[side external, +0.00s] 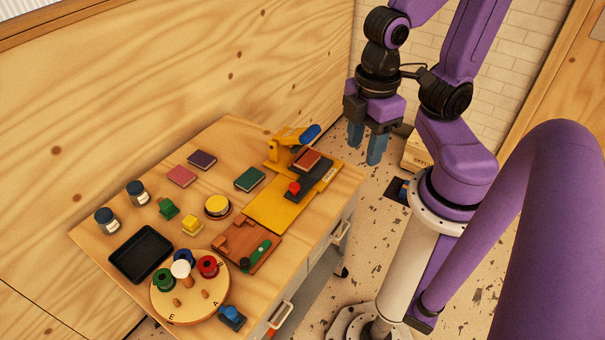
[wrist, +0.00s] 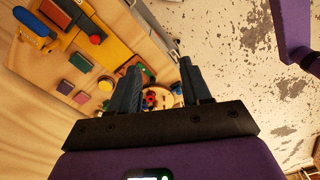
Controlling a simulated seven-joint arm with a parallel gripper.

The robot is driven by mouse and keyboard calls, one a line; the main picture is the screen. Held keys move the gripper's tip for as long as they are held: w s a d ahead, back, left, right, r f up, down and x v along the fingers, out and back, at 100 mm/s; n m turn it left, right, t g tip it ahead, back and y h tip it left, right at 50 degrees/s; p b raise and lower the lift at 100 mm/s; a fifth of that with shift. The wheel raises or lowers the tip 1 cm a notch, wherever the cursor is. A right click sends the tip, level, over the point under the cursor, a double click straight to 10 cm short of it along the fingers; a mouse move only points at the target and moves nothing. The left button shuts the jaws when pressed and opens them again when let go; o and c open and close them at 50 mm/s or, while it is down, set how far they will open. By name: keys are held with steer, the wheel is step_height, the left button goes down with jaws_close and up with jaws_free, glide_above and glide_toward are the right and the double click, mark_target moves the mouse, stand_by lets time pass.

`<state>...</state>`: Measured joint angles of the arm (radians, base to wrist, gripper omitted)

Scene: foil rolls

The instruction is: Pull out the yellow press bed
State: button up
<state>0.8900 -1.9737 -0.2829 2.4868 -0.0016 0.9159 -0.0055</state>
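The yellow press (side external: 277,150) with a blue lever (side external: 310,133) stands at the far right corner of the wooden table. Its flat yellow bed (side external: 270,213) lies on the tabletop in front of it. A dark grey plate (side external: 316,180) with a red knob (side external: 294,187) lies along the yellow base, with a red-brown block (side external: 307,160) on it. My gripper (side external: 366,146) hangs above and right of the press, fingers down, open and empty. In the wrist view the open fingers (wrist: 161,66) touch nothing, and the yellow bed (wrist: 115,50) shows left of them.
A brown wooden fixture (side external: 238,240) with a green lever sits beside the bed. A round turntable (side external: 195,300) with spools, a black tray (side external: 140,252), jars (side external: 136,192) and small coloured blocks (side external: 249,179) fill the rest. Open air separates my gripper from the table.

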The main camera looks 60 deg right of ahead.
steer(key=shift+o, duration=0.3)
steer(key=w+a+f+h, duration=0.1)
steer(key=w+a, duration=0.1)
steer(key=w, duration=0.4)
steer(key=shift+w+m, duration=0.3)
steer(key=shift+m, duration=0.1)
steer(key=m+g+h, duration=0.2)
steer(key=m+g, duration=0.1)
glide_above(294, 186)
steer(key=w+a, duration=0.5)
step_height(294, 186, down, 13)
steer(key=x, duration=1.7)
steer(key=shift+s+d+r, duration=0.1)
steer(key=shift+s+d, duration=0.15)
steer(key=shift+d, duration=0.05)
steer(key=shift+c, duration=0.3)
steer(key=shift+a, duration=0.1)
jaws_close()
